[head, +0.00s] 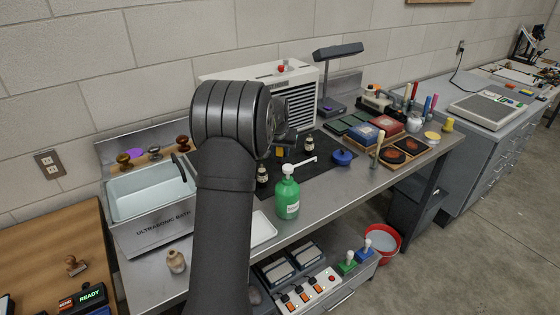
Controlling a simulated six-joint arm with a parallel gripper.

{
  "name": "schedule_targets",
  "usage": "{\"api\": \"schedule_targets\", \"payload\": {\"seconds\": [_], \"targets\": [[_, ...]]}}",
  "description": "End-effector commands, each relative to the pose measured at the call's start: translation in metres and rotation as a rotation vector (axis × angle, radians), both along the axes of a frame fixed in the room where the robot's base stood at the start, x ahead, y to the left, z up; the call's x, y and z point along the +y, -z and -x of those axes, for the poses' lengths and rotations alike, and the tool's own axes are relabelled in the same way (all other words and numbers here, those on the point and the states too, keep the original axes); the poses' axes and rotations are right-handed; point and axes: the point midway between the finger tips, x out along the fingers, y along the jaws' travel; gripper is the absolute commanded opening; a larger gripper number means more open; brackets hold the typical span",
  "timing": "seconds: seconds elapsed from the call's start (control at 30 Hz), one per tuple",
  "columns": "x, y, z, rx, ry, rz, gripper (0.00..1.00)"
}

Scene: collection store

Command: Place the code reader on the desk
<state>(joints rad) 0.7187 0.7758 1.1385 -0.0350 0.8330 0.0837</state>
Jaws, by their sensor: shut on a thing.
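My gripper (284,136) shows only in part, just right of my dark wrist, above the back of the metal workbench. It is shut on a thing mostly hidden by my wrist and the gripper. I cannot make out whether this is the code reader, and I see no code reader clearly elsewhere. The wooden desk (45,247) is at the lower left, well apart from my gripper. A wooden-handled stamp (75,265) and a small device reading READY (90,297) are on it.
The metal workbench (330,190) holds an ultrasonic bath (150,225), a green pump bottle (287,196), a dark mat, small bottles and a lamp (338,52). My arm covers part of the bench. The desk's back part is bare. A red bucket (383,243) stands on the floor.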

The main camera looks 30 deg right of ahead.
Motion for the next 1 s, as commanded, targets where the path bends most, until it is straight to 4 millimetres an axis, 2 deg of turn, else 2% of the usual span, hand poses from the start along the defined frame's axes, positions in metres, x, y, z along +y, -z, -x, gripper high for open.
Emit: {"api": "schedule_targets", "payload": {"seconds": [0.17,0.4,0.8,0.83,0.93,1.0], "targets": [[0.002,0.009,-0.006,0.0,0.001,0.0,0.0],[0.002,0.041,-0.005,0.0,0.001,0.0,0.0],[0.002,0.046,-0.005,-0.002,0.001,0.001,0.0],[0.002,0.047,-0.005,-0.002,0.001,0.001,0.29],[0.002,0.046,-0.005,-0.002,0.001,0.001,0.47],[0.002,0.046,-0.005,-0.001,0.001,0.0,0.47]]}}
